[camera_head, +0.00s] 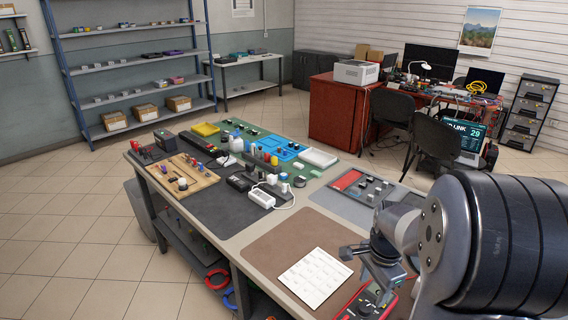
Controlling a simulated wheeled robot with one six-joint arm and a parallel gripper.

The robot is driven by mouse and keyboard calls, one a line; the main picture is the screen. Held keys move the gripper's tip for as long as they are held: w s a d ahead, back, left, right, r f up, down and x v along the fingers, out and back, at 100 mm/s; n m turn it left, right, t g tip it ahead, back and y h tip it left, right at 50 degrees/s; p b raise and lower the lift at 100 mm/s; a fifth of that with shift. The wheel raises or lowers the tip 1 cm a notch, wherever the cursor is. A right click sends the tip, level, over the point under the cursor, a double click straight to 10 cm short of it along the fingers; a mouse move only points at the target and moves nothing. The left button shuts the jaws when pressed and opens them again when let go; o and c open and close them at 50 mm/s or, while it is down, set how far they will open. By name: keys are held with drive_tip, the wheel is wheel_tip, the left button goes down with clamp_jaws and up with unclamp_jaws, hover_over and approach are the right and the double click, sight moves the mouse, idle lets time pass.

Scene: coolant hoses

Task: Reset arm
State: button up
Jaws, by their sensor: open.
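My gripper (366,262) is over the near right part of the workbench (240,240), above the brown mat and apart from the white sheet to its left. Its jaws are open, and I see nothing between them. My arm comes in from the right edge and hides the right end of the bench. A red coil (217,279) and a blue coil (229,301), which look like hoses, are low beside the bench's front side.
A white gridded sheet (314,277) and a red meter (368,302) lie close to my gripper. Black chairs (391,112) stand behind. Tiled floor (60,250) at left is free.

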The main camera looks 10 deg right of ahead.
sight(366, 306)
wheel_tip(366, 306, down, 8)
drive_tip(key=shift+w+f, duration=0.1)
drive_tip(key=shift+w, duration=0.05)
drive_tip(key=shift+r, duration=0.2)
